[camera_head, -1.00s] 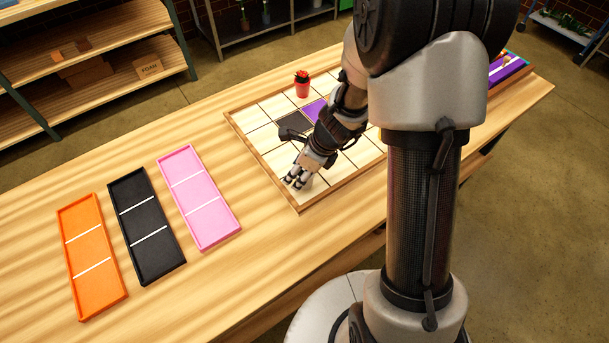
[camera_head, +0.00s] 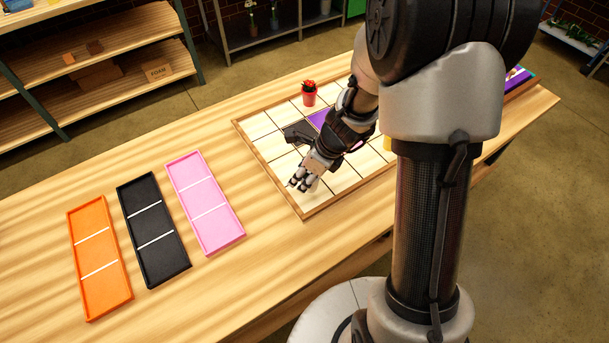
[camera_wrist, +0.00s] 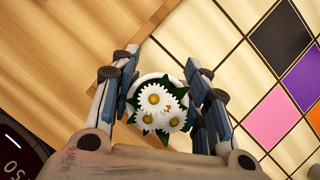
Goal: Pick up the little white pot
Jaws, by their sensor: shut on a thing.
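The little white pot (camera_wrist: 148,77) shows from above in the wrist view, its pale rim around white flowers (camera_wrist: 157,100) with yellow centres and green leaves. My gripper (camera_wrist: 165,90) is shut on the pot, with one finger on each side of it. In the head view my gripper (camera_head: 304,187) is over the near left part of the gridded board (camera_head: 258,160). The pot is mostly hidden by my gripper there. I cannot tell whether the pot touches the board.
A red pot (camera_head: 309,98) with a red plant stands at the board's far side. Orange (camera_head: 100,260), black (camera_head: 155,232) and pink (camera_head: 206,205) trays lie to the left on the table. Shelves (camera_head: 110,70) stand behind. Bare table (camera_head: 265,235) lies in front of the board.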

